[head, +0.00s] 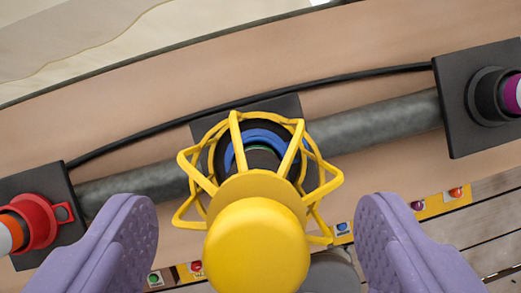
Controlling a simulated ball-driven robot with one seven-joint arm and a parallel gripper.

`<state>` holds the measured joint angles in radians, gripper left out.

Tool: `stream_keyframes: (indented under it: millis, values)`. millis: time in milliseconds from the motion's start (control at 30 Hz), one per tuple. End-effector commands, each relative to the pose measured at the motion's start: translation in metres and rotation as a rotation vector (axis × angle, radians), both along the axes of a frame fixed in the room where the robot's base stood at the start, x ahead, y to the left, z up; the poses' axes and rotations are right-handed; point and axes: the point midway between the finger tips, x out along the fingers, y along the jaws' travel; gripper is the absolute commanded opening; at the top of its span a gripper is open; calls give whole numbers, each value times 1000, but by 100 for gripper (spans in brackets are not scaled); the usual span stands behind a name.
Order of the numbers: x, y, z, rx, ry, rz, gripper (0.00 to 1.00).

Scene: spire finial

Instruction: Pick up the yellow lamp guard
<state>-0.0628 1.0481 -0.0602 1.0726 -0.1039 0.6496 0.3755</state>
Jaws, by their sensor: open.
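The yellow lamp guard (257,240) is in the middle of the head view. It has a round, solid yellow knob toward me and an open wire cage behind it. The cage is around a dark socket with a blue ring (262,137) on a black plate. My gripper (257,240) has two purple ribbed fingers, one on each side of the knob. The fingers are open, with a gap between each finger and the guard. The knob hides part of the cage and what lies behind it.
A grey pipe (385,122) and a black cable (350,77) run across the tan curved surface. A red fitting (38,222) on a dark plate is at left. A purple-and-white fitting (512,94) on a dark plate (450,75) is at right. Small labelled buttons (455,194) line the lower edge.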

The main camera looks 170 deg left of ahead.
Motion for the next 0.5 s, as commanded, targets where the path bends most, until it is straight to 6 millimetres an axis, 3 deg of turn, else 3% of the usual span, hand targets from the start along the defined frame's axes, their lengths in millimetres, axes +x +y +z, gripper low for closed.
stream_keyframes:
  millis: [267, 367, 500]
  values:
    - [3, -1, -5, 0, -1, 0, 78]
    - [3, -1, -5, 0, -1, 0, 60]
    - [3, -1, -5, 0, -1, 0, 28]
